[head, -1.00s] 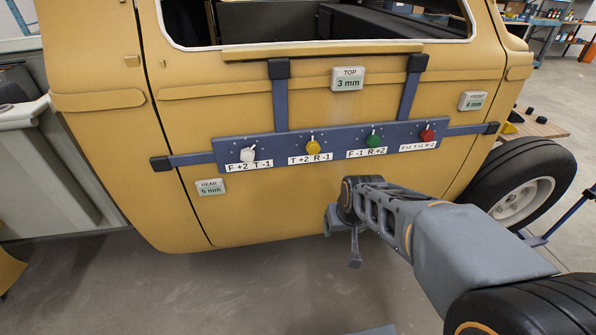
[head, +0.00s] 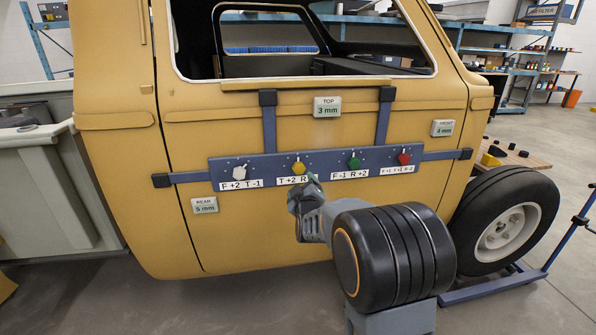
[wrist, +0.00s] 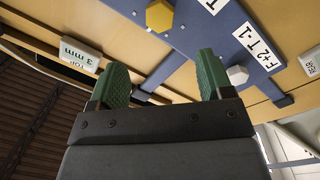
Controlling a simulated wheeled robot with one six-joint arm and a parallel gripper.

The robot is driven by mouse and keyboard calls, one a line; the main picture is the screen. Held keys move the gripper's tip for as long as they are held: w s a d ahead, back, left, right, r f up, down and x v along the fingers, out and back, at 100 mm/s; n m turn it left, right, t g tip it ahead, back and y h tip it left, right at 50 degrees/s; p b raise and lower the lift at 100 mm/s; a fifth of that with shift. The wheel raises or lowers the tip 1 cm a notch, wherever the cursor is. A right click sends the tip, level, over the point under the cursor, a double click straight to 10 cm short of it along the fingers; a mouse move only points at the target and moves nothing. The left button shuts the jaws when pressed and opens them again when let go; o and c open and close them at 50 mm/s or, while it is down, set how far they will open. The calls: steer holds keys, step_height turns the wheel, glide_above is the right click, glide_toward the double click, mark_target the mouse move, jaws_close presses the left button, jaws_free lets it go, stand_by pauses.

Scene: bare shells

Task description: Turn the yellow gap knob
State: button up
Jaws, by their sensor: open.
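The yellow knob (head: 299,168) is on the blue bar (head: 222,172) across the yellow door, above a label reading T +2 R, whose end is hidden by my arm. It also shows in the wrist view (wrist: 160,16), near the top and beyond the fingers. My gripper (wrist: 161,82) is open and empty, its two green fingers apart. In the head view my gripper (head: 312,180) is just below and right of the yellow knob, partly hidden by my arm. I see no contact with the knob.
A white knob (head: 239,173) is left of the yellow one, and green (head: 354,161) and red (head: 404,157) knobs are right of it. Display boxes read TOP 3 mm (head: 327,107), REAR 5 mm (head: 204,205) and FRONT 4 mm (head: 443,128). A wheel (head: 507,219) stands at right.

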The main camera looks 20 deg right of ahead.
mark_target(299, 170)
steer(key=p+x, duration=0.1)
steer(key=x, duration=1)
steer(key=shift+w+d+f, duration=0.1)
steer(key=shift+w, duration=0.2)
steer(key=shift+c, duration=0.2)
steer(key=c, duration=0.9)
steer(key=shift+o, duration=0.2)
